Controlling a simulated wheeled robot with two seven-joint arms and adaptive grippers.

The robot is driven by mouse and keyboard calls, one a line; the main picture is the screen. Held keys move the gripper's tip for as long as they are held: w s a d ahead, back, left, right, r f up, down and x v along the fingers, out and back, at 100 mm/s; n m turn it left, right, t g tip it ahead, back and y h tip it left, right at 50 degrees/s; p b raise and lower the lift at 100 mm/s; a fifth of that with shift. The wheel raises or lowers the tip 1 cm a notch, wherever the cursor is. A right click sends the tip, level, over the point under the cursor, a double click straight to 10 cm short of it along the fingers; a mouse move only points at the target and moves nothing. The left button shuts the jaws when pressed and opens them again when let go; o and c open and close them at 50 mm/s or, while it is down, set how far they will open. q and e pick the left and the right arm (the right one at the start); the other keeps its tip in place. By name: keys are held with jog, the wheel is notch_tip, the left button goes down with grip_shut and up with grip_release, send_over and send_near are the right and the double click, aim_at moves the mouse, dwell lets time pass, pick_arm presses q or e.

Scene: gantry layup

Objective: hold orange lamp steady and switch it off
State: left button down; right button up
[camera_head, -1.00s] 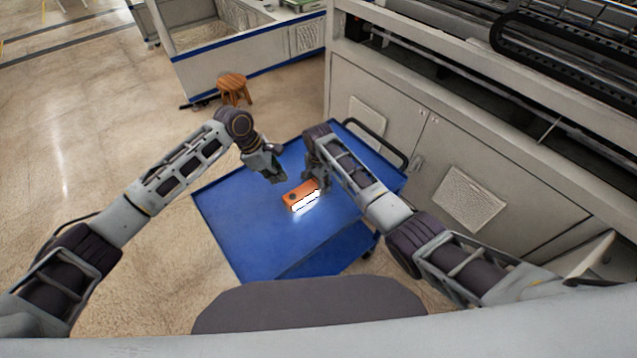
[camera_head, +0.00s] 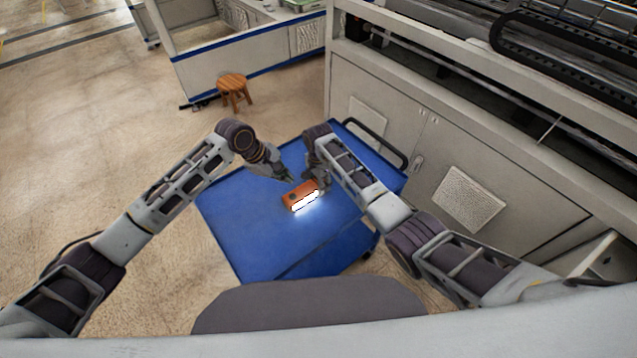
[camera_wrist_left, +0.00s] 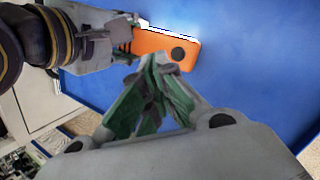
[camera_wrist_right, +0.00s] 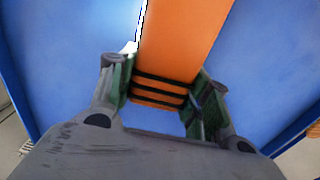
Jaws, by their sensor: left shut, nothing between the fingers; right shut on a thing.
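The orange lamp (camera_head: 300,195) lies on the blue cart top, its white strip (camera_head: 306,203) glowing on the side nearest me. My right gripper (camera_head: 321,183) is shut on the lamp's right end; the right wrist view shows its green fingers on both sides of the orange body (camera_wrist_right: 178,45), near several dark bands. My left gripper (camera_head: 289,178) is shut and empty, just beyond the lamp's left end. In the left wrist view its green fingertips (camera_wrist_left: 158,68) meet close to the lamp (camera_wrist_left: 160,45), near a dark round button (camera_wrist_left: 178,54). I cannot tell whether they touch it.
The blue cart top (camera_head: 240,225) is otherwise bare, with a dark handle (camera_head: 378,143) at its far right. A grey machine (camera_head: 450,150) stands close along the right. A wooden stool (camera_head: 233,86) stands on the floor beyond the cart.

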pick_arm(q)
jog(key=shift+w+d+r+m+t+h, duration=0.1)
jog(key=shift+d+r+m+t+h, duration=0.55)
jog(key=shift+m, duration=1.4)
jog(key=shift+w+a+r+m+t+y, duration=0.1)
jog(key=shift+a+r+m+t, duration=0.15)
jog(key=shift+m+t, duration=1.3)
jog(key=shift+d+r+m+t+h, duration=0.35)
jog(key=shift+r+m, duration=0.15)
jog(key=shift+m, duration=2.1)
jog(key=shift+f, duration=0.1)
send_over(290, 195)
jog(key=shift+d+f, duration=0.1)
jog(key=shift+f, duration=4.2)
jog(key=shift+f, duration=0.6)
jog(key=shift+r, duration=0.6)
